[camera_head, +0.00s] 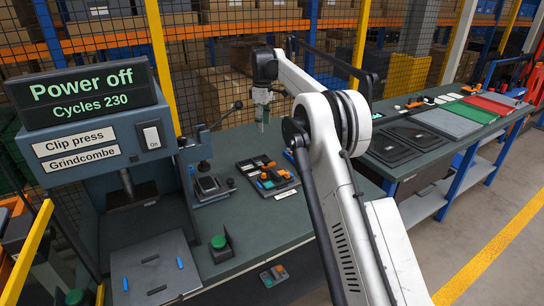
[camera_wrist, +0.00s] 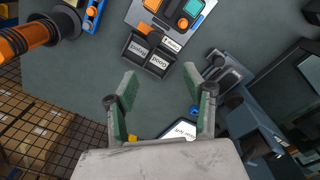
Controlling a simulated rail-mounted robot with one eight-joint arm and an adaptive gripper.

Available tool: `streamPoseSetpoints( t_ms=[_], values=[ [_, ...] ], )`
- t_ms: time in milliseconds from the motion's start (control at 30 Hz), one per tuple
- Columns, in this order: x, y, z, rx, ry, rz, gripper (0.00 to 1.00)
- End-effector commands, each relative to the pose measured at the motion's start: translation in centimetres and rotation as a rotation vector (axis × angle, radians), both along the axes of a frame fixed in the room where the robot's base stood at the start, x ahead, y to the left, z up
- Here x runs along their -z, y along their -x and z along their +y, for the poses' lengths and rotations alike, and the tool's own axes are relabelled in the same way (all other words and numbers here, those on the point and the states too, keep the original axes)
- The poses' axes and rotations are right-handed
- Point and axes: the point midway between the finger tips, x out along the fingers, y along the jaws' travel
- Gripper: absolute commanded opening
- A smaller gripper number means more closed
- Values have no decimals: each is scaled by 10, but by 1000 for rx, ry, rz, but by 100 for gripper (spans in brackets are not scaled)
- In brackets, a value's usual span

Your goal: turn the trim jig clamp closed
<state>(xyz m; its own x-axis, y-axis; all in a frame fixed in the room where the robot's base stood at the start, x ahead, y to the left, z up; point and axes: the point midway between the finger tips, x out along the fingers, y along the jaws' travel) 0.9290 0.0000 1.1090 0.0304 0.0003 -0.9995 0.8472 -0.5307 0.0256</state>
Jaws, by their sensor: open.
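My gripper (camera_head: 262,122) hangs fingers-down over the back of the green bench, its fingers spread and empty; its two fingers also show in the wrist view (camera_wrist: 170,86). In the wrist view a white label (camera_wrist: 182,132) and a small blue part (camera_wrist: 194,110) show partly behind my right finger. I cannot tell how the clamp stands. Nothing touches my fingers.
A parts tray (camera_head: 266,176) and two bins marked Good and Reject (camera_wrist: 148,54) lie near the gripper. The clip press (camera_head: 90,145) stands at left, its sign reading Power off. A mesh fence (camera_head: 110,60) closes the back. A green button box (camera_head: 219,243) sits at the front.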

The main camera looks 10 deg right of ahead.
Motion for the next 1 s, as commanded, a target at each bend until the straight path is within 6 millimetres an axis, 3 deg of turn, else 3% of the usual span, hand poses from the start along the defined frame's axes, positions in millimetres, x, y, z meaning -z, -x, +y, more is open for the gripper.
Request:
streamPoseSetpoints(
  t_ms=[100, 467, 1000],
  values=[
    [17, -8, 0, -31, 1, 19, 47],
    [44, -13, 0, -53, 1, 31, 47],
    [139, -12, 0, -53, 1, 31, 47]
  ],
)
